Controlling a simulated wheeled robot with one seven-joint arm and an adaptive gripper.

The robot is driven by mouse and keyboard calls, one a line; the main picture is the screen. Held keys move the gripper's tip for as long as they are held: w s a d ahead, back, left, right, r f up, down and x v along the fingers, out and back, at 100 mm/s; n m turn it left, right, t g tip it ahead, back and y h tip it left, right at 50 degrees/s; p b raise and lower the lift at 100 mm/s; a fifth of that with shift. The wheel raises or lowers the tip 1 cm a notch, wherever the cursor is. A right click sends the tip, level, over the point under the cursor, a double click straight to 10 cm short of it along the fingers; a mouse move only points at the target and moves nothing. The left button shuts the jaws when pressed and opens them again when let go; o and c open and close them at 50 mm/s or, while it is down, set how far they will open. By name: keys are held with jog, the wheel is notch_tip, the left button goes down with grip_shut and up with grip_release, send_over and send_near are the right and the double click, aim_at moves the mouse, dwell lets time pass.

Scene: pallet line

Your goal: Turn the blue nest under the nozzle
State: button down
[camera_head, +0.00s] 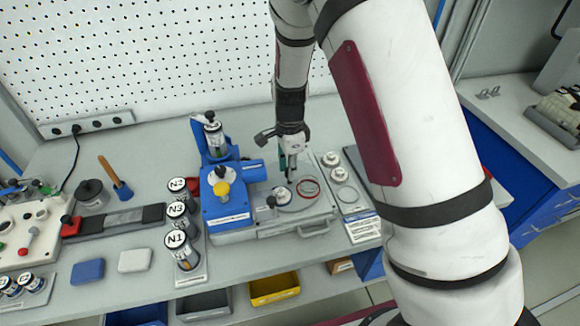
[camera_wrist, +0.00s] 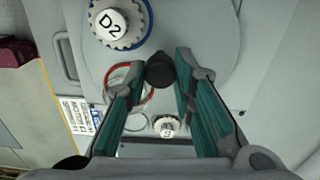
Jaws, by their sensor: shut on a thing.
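The blue nest (camera_wrist: 146,32) is a toothed blue ring on the grey turntable, with a white cap marked D2 (camera_wrist: 109,24) in it. That cap also shows in the head view (camera_head: 281,195), left of the red ring (camera_head: 308,187). My gripper (camera_wrist: 166,68) is shut on a black round knob (camera_wrist: 160,72) on the turntable, between the blue nest and the red ring (camera_wrist: 150,93). In the head view my gripper (camera_head: 290,175) reaches down over the turntable's back part. The blue dispensing station (camera_head: 226,207) stands just left of the turntable; its nozzle tip is not clearly visible.
Capped jars, among them N1 (camera_head: 181,248), stand left of the blue station. White-capped pots (camera_head: 331,159) and a label card (camera_head: 361,226) lie right of the turntable. A pegboard (camera_head: 150,50) rises behind. Yellow (camera_head: 274,289) and grey bins hang below the front edge.

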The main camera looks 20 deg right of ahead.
jog(key=shift+m+p, duration=0.35)
jog(key=shift+m, duration=2.05)
jog(key=shift+w+m, duration=0.1)
jog(key=shift+m, duration=2.4)
jog(key=c, duration=1.3)
grip_release()
jog(key=shift+r, duration=0.1)
notch_tip(320, 180, up, 12)
jog(key=shift+f, duration=0.1)
